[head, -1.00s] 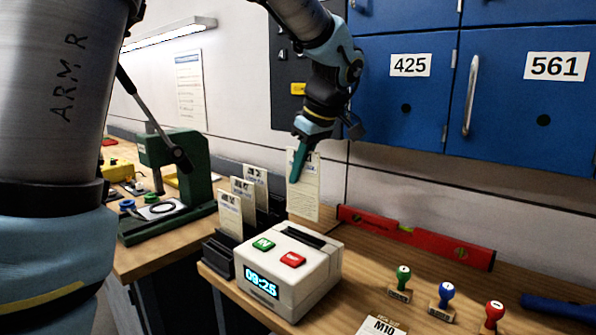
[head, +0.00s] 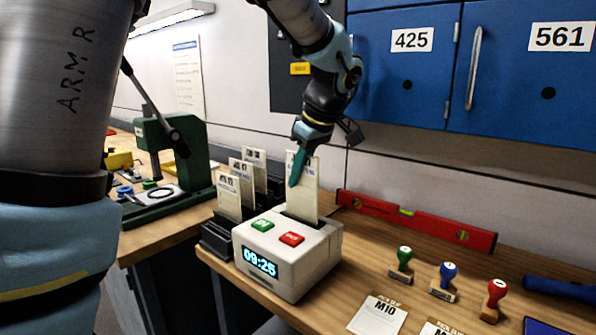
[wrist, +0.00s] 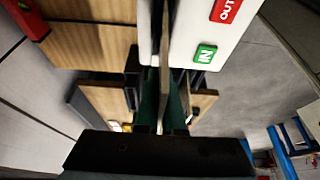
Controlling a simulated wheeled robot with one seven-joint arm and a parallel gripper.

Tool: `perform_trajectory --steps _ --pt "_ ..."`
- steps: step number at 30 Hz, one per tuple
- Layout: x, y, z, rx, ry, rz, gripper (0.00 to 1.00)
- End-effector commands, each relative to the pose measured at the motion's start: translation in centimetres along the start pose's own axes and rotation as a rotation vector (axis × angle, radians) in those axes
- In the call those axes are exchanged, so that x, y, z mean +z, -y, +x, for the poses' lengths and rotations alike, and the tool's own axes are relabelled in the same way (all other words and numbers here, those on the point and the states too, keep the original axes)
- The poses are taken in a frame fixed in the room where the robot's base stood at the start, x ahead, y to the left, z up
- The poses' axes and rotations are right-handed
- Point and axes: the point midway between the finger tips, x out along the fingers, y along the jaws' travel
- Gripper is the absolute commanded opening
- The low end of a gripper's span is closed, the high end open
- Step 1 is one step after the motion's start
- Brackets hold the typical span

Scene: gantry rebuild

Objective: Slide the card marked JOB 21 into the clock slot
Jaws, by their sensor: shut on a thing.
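The time clock (head: 289,252) is a white box on the wooden bench, with a green IN button, a red OUT button and a display reading 09:25. My gripper (head: 297,170) is shut on a cream card (head: 305,195) and holds it upright over the clock. The card's lower edge meets the slot at the back of the clock's top; how deep it sits I cannot tell. Its print is too small to read. In the wrist view the card (wrist: 165,60) shows edge-on between the fingers (wrist: 163,105), beside the white clock top (wrist: 215,35).
A dark rack (head: 217,238) with several cards stands left of the clock. A red level (head: 418,222) lies behind to the right. Stamps (head: 448,282) and an M10 card (head: 377,315) are at the front right. A green press (head: 170,165) stands at left.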

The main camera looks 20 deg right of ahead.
Motion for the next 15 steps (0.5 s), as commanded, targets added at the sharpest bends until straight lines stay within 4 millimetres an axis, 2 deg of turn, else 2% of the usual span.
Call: perform_trajectory --steps 15 --pt "1.2 0.0 3.0 0.0 0.0 0.0 0.0"
